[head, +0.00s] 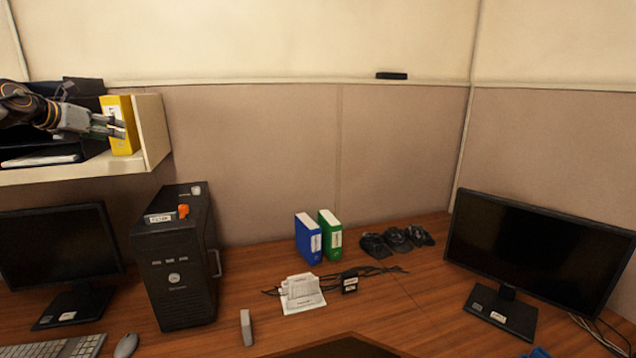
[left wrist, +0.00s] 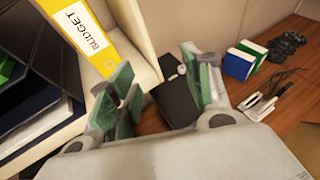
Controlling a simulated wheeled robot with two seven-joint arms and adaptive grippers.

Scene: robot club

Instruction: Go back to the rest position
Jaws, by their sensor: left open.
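My left gripper (head: 118,127) is raised at the upper left in the head view, in front of the shelf. In the left wrist view its green-padded fingers (left wrist: 162,92) are apart with nothing between them. A yellow binder (head: 122,124) stands upright on the shelf (head: 155,130) beside the gripper. In the left wrist view the binder (left wrist: 88,45), labelled BUDGET, is to the left of the fingers. I cannot tell if the gripper touches it. My right gripper is not in view.
A black computer tower (head: 178,275) stands below the shelf, between a left monitor (head: 60,250) and blue (head: 308,240) and green (head: 329,236) binders. A right monitor (head: 540,250) stands on the desk (head: 420,300). Papers and cables lie mid-desk. The air above the desk is clear.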

